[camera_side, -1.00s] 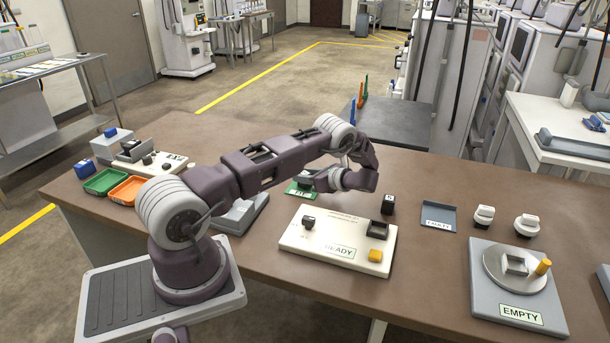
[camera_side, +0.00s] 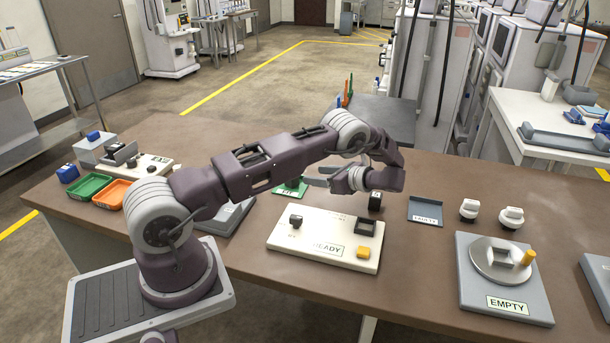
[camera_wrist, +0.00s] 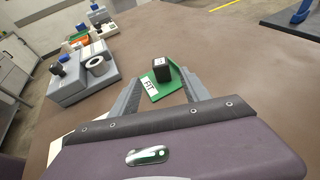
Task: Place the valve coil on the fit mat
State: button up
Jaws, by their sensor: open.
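A black block with a white label on top, which looks like the valve coil (camera_wrist: 161,70), stands upright on the green fit mat (camera_wrist: 152,95) in the wrist view. The mat, labelled FIT, also shows in the side view (camera_side: 284,193), partly covered by my arm; the block on it is not clear there. My gripper (camera_wrist: 161,80) is open, its grey fingers apart on the near side of the block, with nothing held. In the side view my gripper (camera_side: 318,176) is low, just right of the mat.
Another black block (camera_side: 375,201) stands right of my gripper. The READY board (camera_side: 295,243) lies in front. A grey fixture with a metal ring (camera_wrist: 97,65) is left of the mat in the wrist view. A grey tray (camera_side: 425,209) and EMPTY stand (camera_side: 478,302) are further right.

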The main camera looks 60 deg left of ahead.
jog(key=s+d+r+n+t+h, duration=0.3)
jog(key=s+d+r+n+h, duration=0.15)
jog(key=d+r, duration=0.6)
jog(key=s+d+r+n+t+h, duration=0.25)
jog(key=s+d+r, duration=0.35)
jog(key=r, duration=0.7)
jog(key=s+d+r+n+t+h, duration=0.3)
jog(key=s+d+n+t+h, duration=0.2)
jog(key=s+d, duration=1)
jog(key=shift+s+d+n+h, duration=0.15)
jog(key=shift+s+n+h, duration=0.35)
jog(key=shift+s+n, duration=0.25)
jog(key=shift+r, duration=0.1)
